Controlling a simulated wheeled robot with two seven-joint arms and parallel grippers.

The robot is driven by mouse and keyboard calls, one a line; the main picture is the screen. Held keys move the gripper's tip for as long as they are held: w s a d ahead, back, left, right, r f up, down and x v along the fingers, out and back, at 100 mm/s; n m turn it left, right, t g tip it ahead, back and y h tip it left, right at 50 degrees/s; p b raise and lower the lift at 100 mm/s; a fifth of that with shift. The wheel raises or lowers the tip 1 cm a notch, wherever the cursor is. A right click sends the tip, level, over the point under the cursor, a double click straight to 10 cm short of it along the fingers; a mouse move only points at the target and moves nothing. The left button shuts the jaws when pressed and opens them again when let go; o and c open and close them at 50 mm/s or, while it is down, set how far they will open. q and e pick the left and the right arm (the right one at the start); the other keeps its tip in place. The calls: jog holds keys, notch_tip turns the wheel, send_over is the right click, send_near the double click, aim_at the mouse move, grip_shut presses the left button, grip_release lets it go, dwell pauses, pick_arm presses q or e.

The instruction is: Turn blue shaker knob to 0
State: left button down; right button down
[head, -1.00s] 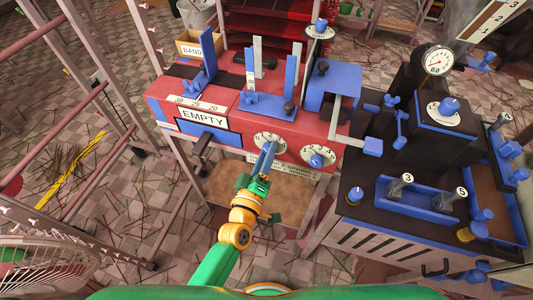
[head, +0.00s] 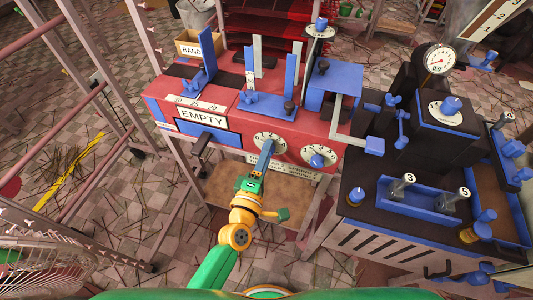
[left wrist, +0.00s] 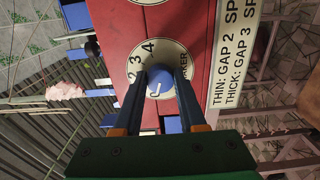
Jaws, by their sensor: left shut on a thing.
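The shaker dial (left wrist: 176,52) is a round white plate on a red panel; 2, 3, 4 and the end of its label show in the left wrist view. Its blue knob (left wrist: 158,84) sits between the two fingers of my left gripper (left wrist: 160,78), which are shut on it. A pale mark shows on the knob's lower part, but which number it points to I cannot tell. In the head view the same dial (head: 270,136) is the left one of two on the machine's front, and my left gripper (head: 268,148) hides its knob. My right gripper is not in view.
A second dial with a blue knob (head: 317,159) is close on the right. A blue drawer front with an EMPTY sign (head: 202,117) is on the left. A dark machine with a gauge (head: 439,59) stands at the right. A wooden shelf (head: 255,185) lies below the panel.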

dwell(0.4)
pick_arm(q)
jog(key=shift+c, duration=2.4)
grip_release()
jog(key=v, duration=0.7)
